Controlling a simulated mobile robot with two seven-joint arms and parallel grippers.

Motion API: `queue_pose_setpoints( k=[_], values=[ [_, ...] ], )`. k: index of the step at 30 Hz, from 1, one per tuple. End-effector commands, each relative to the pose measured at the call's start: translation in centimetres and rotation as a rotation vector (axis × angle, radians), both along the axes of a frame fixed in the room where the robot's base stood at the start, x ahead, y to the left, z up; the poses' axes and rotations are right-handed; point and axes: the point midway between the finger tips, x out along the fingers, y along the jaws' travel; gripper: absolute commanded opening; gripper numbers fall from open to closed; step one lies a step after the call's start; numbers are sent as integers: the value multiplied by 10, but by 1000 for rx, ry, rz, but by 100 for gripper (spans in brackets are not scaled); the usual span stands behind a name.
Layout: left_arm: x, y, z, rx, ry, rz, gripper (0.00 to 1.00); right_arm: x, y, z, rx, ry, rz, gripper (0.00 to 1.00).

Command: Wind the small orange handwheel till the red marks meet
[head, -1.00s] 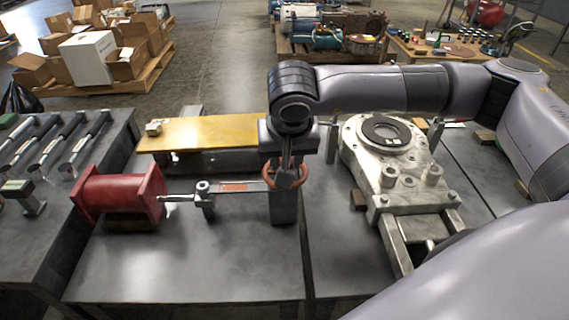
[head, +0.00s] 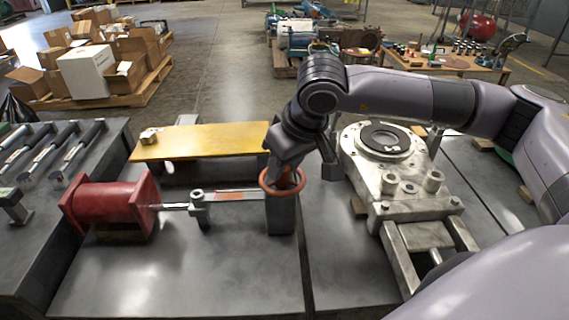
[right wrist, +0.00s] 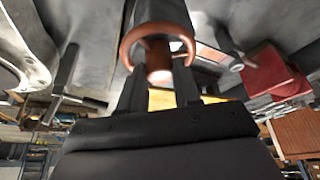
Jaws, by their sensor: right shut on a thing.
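The small orange handwheel (head: 302,181) sits on top of a dark grey post (head: 283,215) near the middle of the bench. My right gripper (head: 281,176) reaches down into it and is shut on it. In the right wrist view my fingers (right wrist: 160,92) are at the handwheel's hub and rim (right wrist: 132,44). A red strip (head: 238,196) lies on the bar running left from the post. The separate red marks are too small to tell. My left gripper is not in view.
A red cylinder (head: 103,203) with a rod lies left of the post. A yellow plate (head: 200,142) lies behind. A grey metal housing (head: 372,160) with a round flange stands to the right. Several tools (head: 78,150) lie on the left table.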

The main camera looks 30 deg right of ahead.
Motion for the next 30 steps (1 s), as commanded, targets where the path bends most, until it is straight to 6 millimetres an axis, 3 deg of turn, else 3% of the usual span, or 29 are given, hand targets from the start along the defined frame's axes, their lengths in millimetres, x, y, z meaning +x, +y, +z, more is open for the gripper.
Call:
queue_pose_setpoints(
  k=[11,12,14,23,30],
  values=[
    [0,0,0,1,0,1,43,0,0,0,1,0,1,2],
    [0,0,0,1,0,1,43,0,0,0,1,0,1,42],
    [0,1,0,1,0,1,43,0,0,0,1,0,1,58],
    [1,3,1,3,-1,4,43,0,0,2,0,0,2,58],
    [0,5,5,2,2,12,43,-11,-3,32,1,-4,2,58]
  ],
)
